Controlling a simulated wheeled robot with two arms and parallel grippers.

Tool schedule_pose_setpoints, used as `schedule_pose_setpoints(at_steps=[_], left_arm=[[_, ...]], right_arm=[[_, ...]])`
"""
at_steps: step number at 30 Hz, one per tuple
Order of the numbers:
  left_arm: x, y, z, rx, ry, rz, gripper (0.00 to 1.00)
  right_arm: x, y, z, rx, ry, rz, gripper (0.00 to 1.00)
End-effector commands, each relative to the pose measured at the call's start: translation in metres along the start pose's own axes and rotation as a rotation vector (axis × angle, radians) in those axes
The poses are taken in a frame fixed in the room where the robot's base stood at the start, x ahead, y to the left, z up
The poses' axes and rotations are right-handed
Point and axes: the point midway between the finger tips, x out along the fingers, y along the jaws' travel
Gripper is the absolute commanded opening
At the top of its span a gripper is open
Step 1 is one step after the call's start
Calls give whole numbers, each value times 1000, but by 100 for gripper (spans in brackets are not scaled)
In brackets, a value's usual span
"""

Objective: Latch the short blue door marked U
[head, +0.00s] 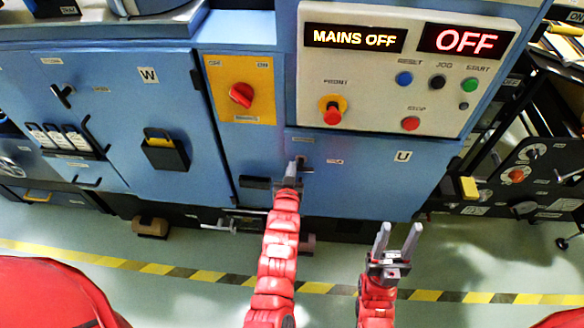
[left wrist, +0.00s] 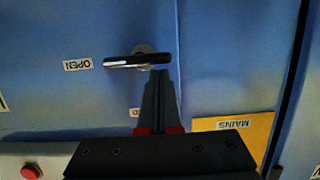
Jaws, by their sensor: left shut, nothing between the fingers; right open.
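The short blue door (head: 365,188) carries a white U label (head: 403,156) at its upper right; it looks about flush with the cabinet. Its dark latch handle (head: 306,170) sits near the upper left. In the left wrist view the handle (left wrist: 125,62) is a level black bar on a round pivot, pointing at the OPEN label (left wrist: 78,64). My left gripper (head: 291,170) is shut and empty, its fingertips (left wrist: 160,75) right at the handle's pivot end; I cannot tell whether they touch. A second label is partly hidden by the fingers. My right gripper (head: 398,230) is open and empty, apart from the door.
A control panel (head: 365,80) with buttons and OFF displays is above the door. An orange panel with a red mains switch (head: 241,94) is at upper left. The tall W door (head: 120,120) stands left. The floor before the cabinet is clear, with a striped line (head: 210,277).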

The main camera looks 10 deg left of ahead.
Motion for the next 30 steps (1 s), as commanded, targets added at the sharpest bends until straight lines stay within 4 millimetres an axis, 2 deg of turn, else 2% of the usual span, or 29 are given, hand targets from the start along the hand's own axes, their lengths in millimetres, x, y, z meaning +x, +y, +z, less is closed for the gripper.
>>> schedule_pose_setpoints(at_steps=[30], left_arm=[[1, 1, 4, -139, 1, 36, 0]], right_arm=[[-5, 0, 1, 0, 0, 0, 50]])
